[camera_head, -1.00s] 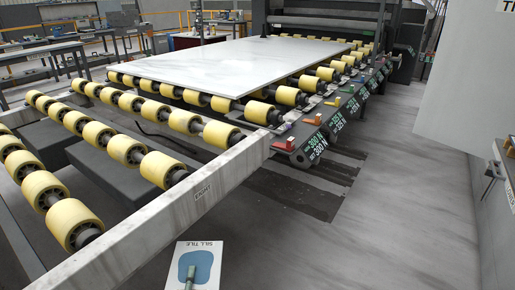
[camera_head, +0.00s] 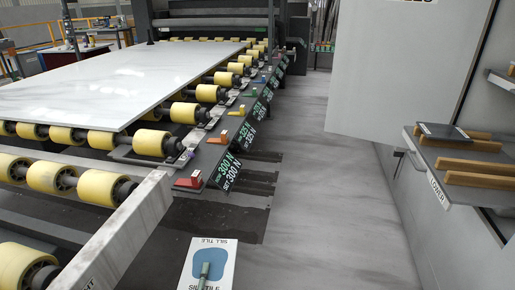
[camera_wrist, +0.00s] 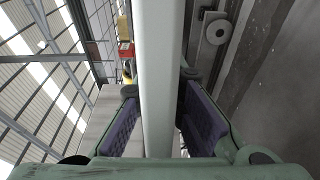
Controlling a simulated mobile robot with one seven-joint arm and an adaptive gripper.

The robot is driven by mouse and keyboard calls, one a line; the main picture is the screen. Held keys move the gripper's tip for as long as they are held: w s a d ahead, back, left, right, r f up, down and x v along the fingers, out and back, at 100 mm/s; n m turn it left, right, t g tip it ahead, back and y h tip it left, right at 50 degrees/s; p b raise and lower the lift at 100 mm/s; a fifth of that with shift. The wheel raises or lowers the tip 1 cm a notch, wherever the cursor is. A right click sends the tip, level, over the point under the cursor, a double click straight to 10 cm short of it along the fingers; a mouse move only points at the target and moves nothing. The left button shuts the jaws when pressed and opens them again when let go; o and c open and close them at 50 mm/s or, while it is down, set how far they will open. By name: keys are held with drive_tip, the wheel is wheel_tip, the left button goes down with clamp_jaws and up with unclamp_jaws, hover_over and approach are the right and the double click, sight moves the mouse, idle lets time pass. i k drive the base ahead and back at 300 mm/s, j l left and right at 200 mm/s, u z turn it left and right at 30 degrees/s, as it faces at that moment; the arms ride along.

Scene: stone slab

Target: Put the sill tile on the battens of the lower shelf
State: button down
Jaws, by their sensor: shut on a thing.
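The sill tile (camera_head: 222,256) is a white plate with a blue patch and the words SILL TILE, at the bottom centre of the head view. My gripper (camera_wrist: 160,115) is shut on it: in the wrist view two purple pads lie either side of the tile's pale edge (camera_wrist: 160,60). One green finger crosses the blue patch in the head view; the other is hidden behind the tile. The lower shelf (camera_head: 426,158), labelled LOWER, is at the right, away from the tile. Light-brown battens (camera_head: 468,165) lie on it.
A dark plate (camera_head: 442,131) lies at the lower shelf's back left. An upper shelf (camera_head: 503,81) is above at the right edge. A large pale panel (camera_head: 390,70) hangs behind. The roller conveyor (camera_head: 62,178) carries a white slab (camera_head: 110,80) at left. Grey floor between is clear.

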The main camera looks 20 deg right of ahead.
sight(474, 168)
drive_tip(key=i+j+z, duration=0.15)
drive_tip(key=i+z, duration=0.25)
drive_tip(key=i+j+z, duration=0.55)
drive_tip(key=z, duration=0.2)
drive_tip(key=i+j+z, duration=0.35)
drive_tip(key=k+j, duration=0.05)
drive_tip(key=k, duration=0.05)
